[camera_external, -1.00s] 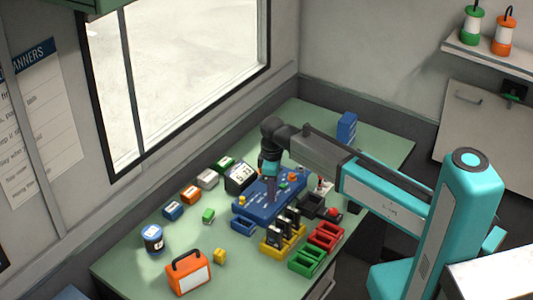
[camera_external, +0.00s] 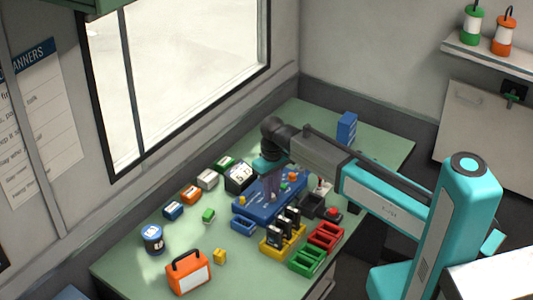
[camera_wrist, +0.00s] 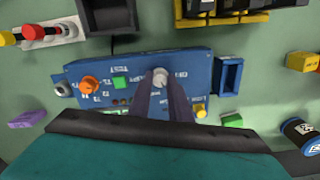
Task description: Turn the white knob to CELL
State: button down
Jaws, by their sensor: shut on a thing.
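The white knob (camera_wrist: 161,77) is on the blue console (camera_wrist: 195,66), right of the middle of its panel in the wrist view. My gripper (camera_wrist: 160,85) is shut on the white knob, one dark finger on each side. An orange knob (camera_wrist: 90,84) and a green button (camera_wrist: 119,82) lie left of it. The panel lettering is too small and blurred to read, so I cannot tell which label the knob points to.
A yellow rack (camera_external: 271,247) with dark upright blocks stands in front of the console, near red (camera_external: 326,236) and green (camera_external: 306,261) trays. Several small boxes line the window side. An orange case (camera_external: 189,275) and a blue-and-white can (camera_external: 152,239) stand at the near left.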

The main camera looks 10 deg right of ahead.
dwell(0.4)
jog(key=c, duration=1.6)
grip_release()
jog(key=shift+c, duration=0.2)
jog(key=shift+r, duration=0.1)
notch_tip(320, 180, up, 14)
jog(key=b, duration=0.3)
jog(key=shift+f, duration=0.2)
